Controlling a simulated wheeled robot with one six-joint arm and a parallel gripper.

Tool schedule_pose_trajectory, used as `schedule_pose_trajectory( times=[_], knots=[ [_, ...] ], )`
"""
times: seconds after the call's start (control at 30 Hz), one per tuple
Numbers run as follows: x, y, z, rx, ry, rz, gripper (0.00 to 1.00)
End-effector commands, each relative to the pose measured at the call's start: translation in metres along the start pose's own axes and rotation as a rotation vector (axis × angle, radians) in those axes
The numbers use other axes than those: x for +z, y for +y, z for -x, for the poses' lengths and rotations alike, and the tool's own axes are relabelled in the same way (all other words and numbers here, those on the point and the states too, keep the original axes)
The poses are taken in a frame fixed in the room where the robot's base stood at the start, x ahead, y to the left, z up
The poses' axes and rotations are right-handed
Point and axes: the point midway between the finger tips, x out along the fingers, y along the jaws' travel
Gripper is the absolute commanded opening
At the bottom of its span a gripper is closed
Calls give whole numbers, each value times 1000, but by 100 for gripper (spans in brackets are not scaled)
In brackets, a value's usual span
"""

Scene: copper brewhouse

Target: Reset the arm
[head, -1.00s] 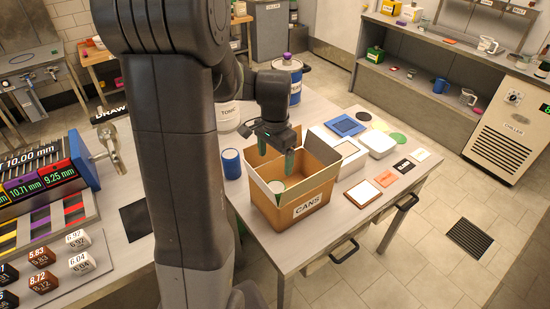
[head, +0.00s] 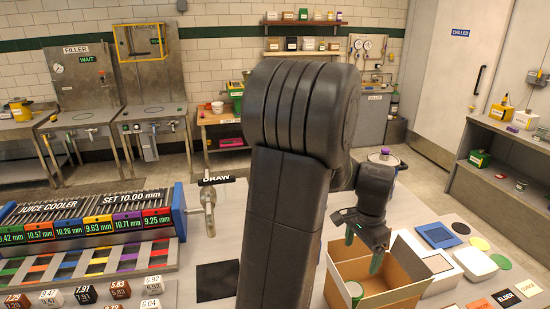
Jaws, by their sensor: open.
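My gripper (head: 362,254) hangs just above the open cardboard box (head: 404,287) in the head view, over its back left part. Its green-tipped fingers stand apart with nothing between them. A can (head: 355,292) with a pale top and green side sits inside the box at its left. My arm rises through the middle of the view and hides part of the table behind it.
The juice cooler (head: 90,225) with coloured labels stands at left, beside the draw tap (head: 208,203). A dark square mat (head: 217,281) lies near it. Right of the box are a blue-framed square (head: 438,235) and a white tray (head: 474,262). Shelves (head: 303,38) hang at the back.

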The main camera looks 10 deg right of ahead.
Motion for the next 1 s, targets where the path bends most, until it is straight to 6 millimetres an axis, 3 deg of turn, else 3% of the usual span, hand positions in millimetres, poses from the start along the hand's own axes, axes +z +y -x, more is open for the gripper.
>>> schedule_pose_trajectory(
  times=[0.7,1.0],
  knots=[
    [0,0,-90,1,-1,0,84],
    [0,0,-100,0,0,0,84]
  ],
)
